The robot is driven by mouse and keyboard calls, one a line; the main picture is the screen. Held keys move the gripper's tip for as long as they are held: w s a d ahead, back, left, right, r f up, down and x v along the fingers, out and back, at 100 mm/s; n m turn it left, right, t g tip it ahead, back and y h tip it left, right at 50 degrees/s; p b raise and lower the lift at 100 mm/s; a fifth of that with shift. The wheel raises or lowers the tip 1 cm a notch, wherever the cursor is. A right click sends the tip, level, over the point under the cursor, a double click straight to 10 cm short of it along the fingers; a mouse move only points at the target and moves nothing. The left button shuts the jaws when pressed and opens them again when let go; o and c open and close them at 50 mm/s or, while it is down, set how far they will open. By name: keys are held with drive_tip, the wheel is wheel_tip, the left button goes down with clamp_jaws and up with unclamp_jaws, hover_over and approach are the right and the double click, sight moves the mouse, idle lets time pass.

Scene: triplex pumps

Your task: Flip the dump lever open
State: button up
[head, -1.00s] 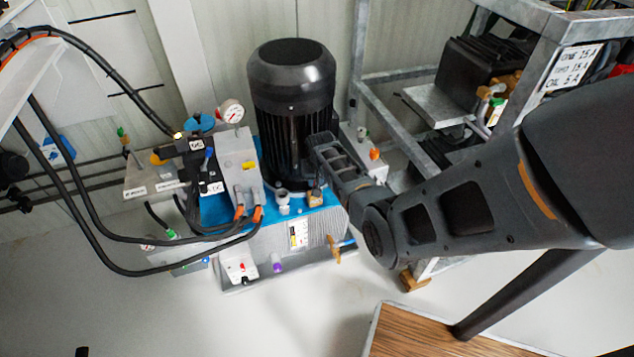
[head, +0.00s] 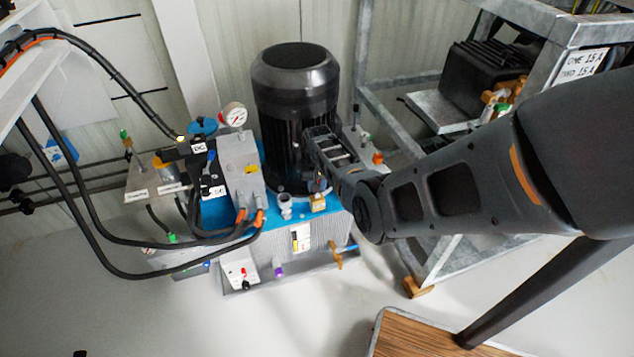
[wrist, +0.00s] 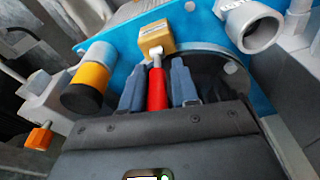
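The dump lever, a red handle (wrist: 157,88) on a thin metal stem, shows in the wrist view. Its stem meets a brass block (wrist: 156,38) on the blue top plate. My gripper (wrist: 155,66) has its two blue-grey fingers on either side of the red handle, with narrow gaps showing. The lower end of the handle is hidden behind the gripper body. In the head view the brass block (head: 318,202) sits on the blue tank top in front of the black motor (head: 293,110). The fingers are too small to make out clearly there.
An orange-and-black cylinder (wrist: 87,83) stands left of the block, and a grey pipe fitting (wrist: 254,27) lies to its right. The motor rises close beside my gripper. A grey steel frame (head: 400,75) stands to the right. Black hoses (head: 85,215) loop at the left.

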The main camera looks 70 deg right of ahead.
drive_tip(key=shift+o, duration=1.3)
drive_tip(key=shift+d, duration=0.1)
drive_tip(key=shift+r, duration=0.1)
drive_tip(key=shift+r, duration=0.1)
drive_tip(key=r+p, duration=0.1)
drive_tip(key=r, duration=0.4)
drive_tip(key=a+r+p, duration=0.1)
drive_tip(key=r, duration=0.1)
drive_tip(key=shift+s+r+p, duration=0.25)
drive_tip(key=shift+s+p, duration=0.05)
drive_tip(key=shift+p, duration=0.05)
